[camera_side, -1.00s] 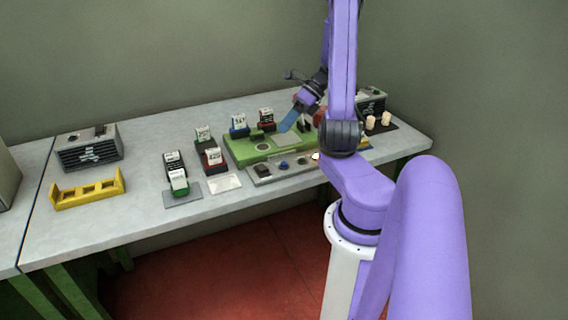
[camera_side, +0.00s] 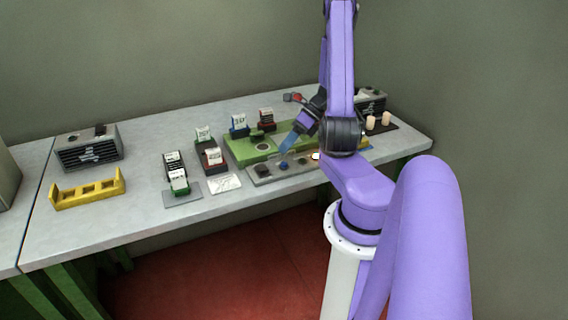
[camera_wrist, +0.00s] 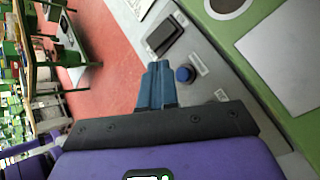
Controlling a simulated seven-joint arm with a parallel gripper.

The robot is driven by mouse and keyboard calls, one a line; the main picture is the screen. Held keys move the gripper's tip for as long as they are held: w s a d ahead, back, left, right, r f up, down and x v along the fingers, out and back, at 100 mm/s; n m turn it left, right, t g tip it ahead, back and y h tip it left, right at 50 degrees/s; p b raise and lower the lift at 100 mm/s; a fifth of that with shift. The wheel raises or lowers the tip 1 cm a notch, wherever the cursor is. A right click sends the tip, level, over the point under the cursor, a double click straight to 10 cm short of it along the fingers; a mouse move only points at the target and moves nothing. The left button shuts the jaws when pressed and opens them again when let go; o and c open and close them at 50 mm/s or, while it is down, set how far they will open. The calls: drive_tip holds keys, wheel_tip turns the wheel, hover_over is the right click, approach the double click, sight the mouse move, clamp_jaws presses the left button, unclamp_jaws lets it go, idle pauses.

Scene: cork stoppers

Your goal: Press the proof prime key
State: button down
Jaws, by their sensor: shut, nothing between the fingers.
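A grey key panel (camera_side: 250,178) lies along the front of the green base.
The green base (camera_side: 235,150) stands behind the panel. Several small card holders stand left of it, with a white card (camera_side: 224,183) on the table. A yellow rack (camera_side: 88,189) and grey vented box (camera_side: 89,147) are far left. Two corks (camera_side: 371,122) stand at right.

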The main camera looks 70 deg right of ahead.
drive_tip(key=shift+f, duration=0.9)
drive_tip(key=shift+f, duration=0.15)
idle(1.4)
drive_tip(key=shift+f, duration=0.25)
drive_tip(key=shift+f, duration=0.45)
idle(0.7)
drive_tip(key=shift+r, duration=0.9)
drive_tip(key=shift+r, duration=2.5)
